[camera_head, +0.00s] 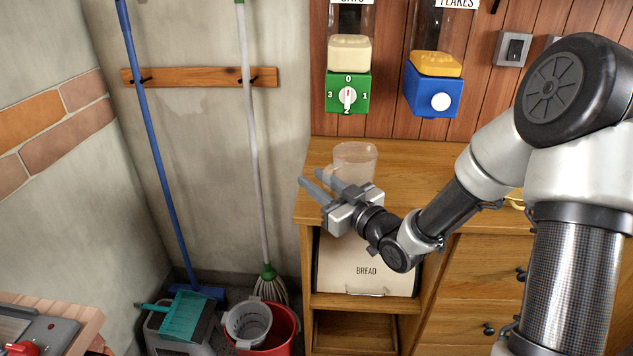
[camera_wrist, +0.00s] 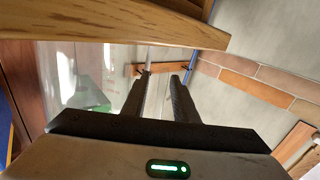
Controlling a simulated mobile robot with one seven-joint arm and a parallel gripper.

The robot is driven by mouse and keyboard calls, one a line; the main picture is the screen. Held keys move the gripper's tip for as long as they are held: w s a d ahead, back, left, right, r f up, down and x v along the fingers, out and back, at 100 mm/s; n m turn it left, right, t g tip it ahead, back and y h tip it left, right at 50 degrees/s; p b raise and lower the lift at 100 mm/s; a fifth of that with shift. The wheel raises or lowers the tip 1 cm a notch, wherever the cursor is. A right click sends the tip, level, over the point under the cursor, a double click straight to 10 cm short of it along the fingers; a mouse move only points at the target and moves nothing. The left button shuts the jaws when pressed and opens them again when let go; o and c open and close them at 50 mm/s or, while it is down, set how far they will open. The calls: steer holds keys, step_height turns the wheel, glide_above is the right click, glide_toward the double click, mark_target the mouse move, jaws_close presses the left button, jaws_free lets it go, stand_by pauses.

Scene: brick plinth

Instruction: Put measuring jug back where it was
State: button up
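The measuring jug (camera_head: 357,158) is clear and stands upright on the wooden counter in the head view, near the counter's left end. My gripper (camera_head: 309,176) is just in front of the jug, its fingers pointing left past the jug's lower left side. In the wrist view my gripper (camera_wrist: 162,80) has its two dark fingers apart, with nothing visible between them. A clear surface, seemingly the jug (camera_wrist: 95,75), fills the area left of the fingers there. Whether a finger touches the jug cannot be told. My gripper hides part of the jug's lower front.
The wooden counter (camera_head: 420,152) is mostly clear behind my arm. A green dispenser (camera_head: 348,92) and a blue dispenser (camera_head: 433,92) hang above it. A bread bin (camera_head: 367,262) sits below. Mops, a red bucket (camera_head: 283,325) and a teal dustpan (camera_head: 187,315) stand left.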

steer(key=shift+r+p, duration=0.3)
steer(key=shift+p, duration=0.05)
steer(key=p+v, duration=0.1)
steer(key=v, duration=1.1)
steer(key=shift+f, duration=0.1)
